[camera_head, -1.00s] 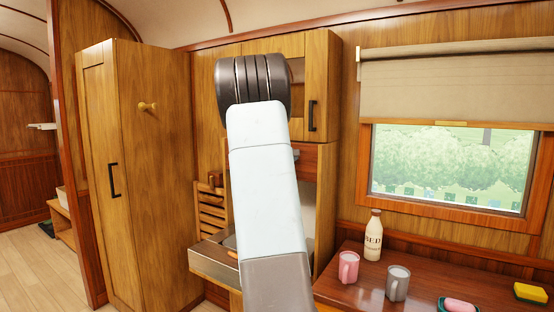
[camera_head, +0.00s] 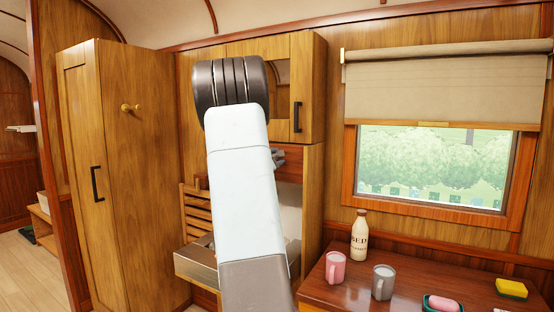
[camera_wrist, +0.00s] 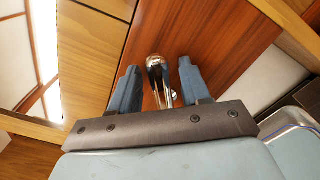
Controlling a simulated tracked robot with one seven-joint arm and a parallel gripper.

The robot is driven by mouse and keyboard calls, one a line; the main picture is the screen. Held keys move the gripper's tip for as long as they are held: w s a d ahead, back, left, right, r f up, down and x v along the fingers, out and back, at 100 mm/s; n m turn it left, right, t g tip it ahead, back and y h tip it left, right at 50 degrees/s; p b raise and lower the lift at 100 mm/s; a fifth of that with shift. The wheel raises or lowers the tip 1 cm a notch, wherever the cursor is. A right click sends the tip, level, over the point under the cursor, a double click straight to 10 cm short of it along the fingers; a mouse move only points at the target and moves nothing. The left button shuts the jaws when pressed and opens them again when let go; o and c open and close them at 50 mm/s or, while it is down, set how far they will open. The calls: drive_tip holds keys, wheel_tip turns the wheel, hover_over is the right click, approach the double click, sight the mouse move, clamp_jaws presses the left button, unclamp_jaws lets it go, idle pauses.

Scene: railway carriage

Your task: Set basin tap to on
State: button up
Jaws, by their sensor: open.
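The basin tap (camera_wrist: 155,66) is a shiny chrome fitting with a rounded dark-and-silver end, seen in the wrist view against a reddish wood panel. My gripper (camera_wrist: 159,67) is open, with one blue-grey finger on each side of the tap. I cannot tell whether either finger touches it. The steel basin (camera_head: 196,266) is in the wall cabinet in the head view, partly hidden by my arm. A steel rim, likely the basin's, shows at the lower right of the wrist view (camera_wrist: 297,122). My arm hides the tap and most of my gripper in the head view.
A tall wooden cupboard (camera_head: 135,180) stands left of the basin. To the right, a table (camera_head: 335,295) holds a bottle (camera_head: 359,238), a pink mug (camera_head: 335,268), a grey mug (camera_head: 382,282), a soap dish and a yellow sponge (camera_head: 511,287). Upper cupboard doors (camera_head: 306,90) are above the basin.

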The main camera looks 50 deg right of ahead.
drive_tip(key=shift+a, duration=0.2)
drive_tip(key=v, duration=1.3)
drive_tip(key=shift+a, duration=0.2)
